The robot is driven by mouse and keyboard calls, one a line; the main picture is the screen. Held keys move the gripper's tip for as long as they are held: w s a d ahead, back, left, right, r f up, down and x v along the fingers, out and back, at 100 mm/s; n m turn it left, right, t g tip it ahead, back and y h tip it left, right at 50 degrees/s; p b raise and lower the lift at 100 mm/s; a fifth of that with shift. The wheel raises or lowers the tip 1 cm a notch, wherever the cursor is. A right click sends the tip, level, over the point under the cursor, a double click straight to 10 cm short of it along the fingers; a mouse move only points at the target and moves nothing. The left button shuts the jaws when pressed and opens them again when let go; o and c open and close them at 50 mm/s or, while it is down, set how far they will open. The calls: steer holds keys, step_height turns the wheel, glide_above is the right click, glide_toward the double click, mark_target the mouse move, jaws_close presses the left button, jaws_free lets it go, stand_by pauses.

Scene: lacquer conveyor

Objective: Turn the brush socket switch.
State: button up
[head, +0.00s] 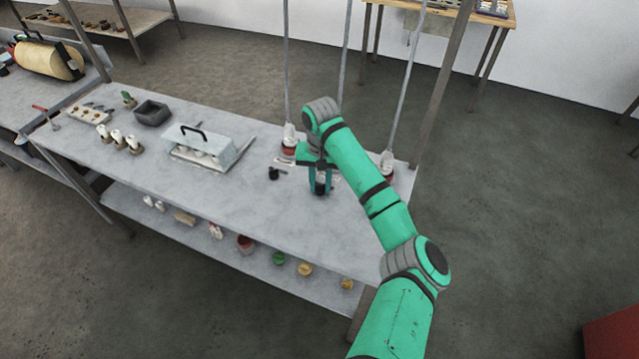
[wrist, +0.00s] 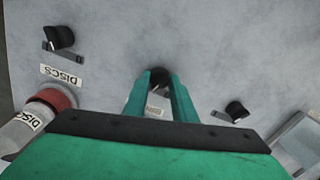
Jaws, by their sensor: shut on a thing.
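My gripper (head: 320,187) points down over the right part of the grey table. In the wrist view, its two teal fingers (wrist: 159,84) stand on either side of a black knob (wrist: 158,76) and are shut on it. A small white label (wrist: 154,112) lies between the fingers, too small to read, so I cannot confirm from it that this is the brush socket switch. A second black knob (wrist: 60,38) stands at the upper left by a label reading DISCS. A third black knob (wrist: 236,110) stands to the right and also shows in the head view (head: 274,173).
The grey table (head: 230,200) holds a lidded metal box (head: 205,150), a dark tray (head: 152,113) and several white bottles. Red-and-white sockets (head: 289,145) with upright poles stand near my gripper. A lower shelf holds several small jars.

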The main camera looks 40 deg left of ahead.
steer(key=n, duration=0.6)
steer(key=shift+s, duration=0.2)
steer(key=shift+n, duration=2.1)
steer(key=shift+w, duration=0.1)
steer(key=o, duration=1)
steer(key=shift+o, duration=0.2)
steer(key=shift+a, duration=0.1)
